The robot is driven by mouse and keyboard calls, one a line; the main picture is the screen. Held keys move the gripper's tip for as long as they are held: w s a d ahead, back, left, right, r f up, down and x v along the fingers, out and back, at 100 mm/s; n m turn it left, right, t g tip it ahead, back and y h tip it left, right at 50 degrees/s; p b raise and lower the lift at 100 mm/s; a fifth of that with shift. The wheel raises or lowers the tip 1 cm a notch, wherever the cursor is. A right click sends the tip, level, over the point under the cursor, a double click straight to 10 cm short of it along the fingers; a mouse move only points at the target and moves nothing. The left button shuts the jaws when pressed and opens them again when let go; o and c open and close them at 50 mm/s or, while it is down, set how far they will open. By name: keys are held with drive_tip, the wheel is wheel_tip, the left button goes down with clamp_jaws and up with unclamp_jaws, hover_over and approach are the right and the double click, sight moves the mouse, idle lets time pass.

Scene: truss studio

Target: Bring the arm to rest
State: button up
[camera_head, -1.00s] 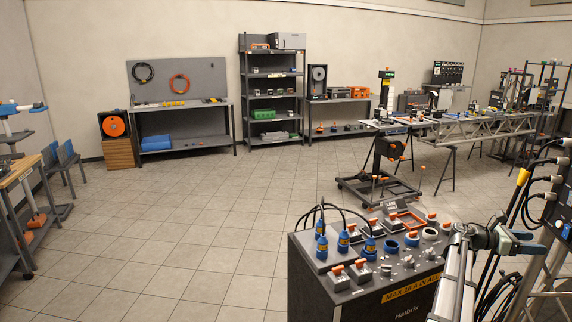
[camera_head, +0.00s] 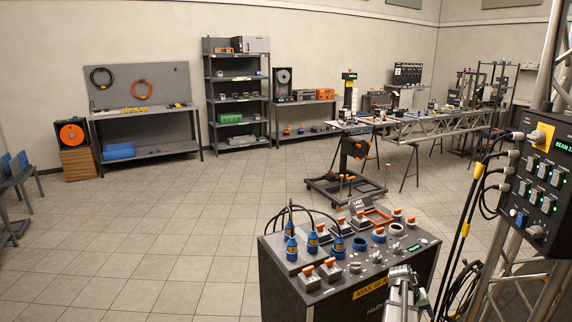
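I cannot make out my gripper or its fingertips in the head view, so whether it is open or shut does not show. A silvery metal piece (camera_head: 400,285) stands at the bottom, in front of the dark console's right part. I cannot tell whether it belongs to my arm. The console (camera_head: 315,292) has a sloped top with blue plugs, orange-tipped switches and round sockets, and black cables rise from its left side.
A black control box (camera_head: 538,185) hangs on a metal truss (camera_head: 510,275) at the right, with cables below. A wheeled stand (camera_head: 345,185) is behind the console. A workbench (camera_head: 150,148) and shelves (camera_head: 238,100) line the back wall. The tiled floor (camera_head: 150,225) at left is clear.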

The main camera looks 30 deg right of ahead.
drive_tip(key=w+a+f+y, duration=0.1)
drive_tip(key=a+f+y, duration=0.1)
drive_tip(key=a+f, duration=0.65)
drive_tip(key=a+f+n+y, duration=0.15)
drive_tip(key=a+f, duration=0.25)
drive_tip(key=a, duration=0.9)
drive_tip(key=w+a+f+y, duration=0.1)
drive_tip(key=a+f+y, duration=0.1)
drive_tip(key=a+f, duration=0.65)
drive_tip(key=s+a+f+n+g, duration=0.1)
drive_tip(key=s+a+f+n, duration=0.1)
drive_tip(key=s+a, duration=0.3)
drive_tip(key=s+a+f+n+g, duration=0.1)
drive_tip(key=s+a+f, duration=0.3)
drive_tip(key=a, duration=0.9)
drive_tip(key=s+a+f+n+g, duration=0.2)
drive_tip(key=s+a+f+n, duration=0.1)
drive_tip(key=s+a, duration=0.5)
drive_tip(key=shift+s+a, duration=0.25)
drive_tip(key=shift+a, duration=0.45)
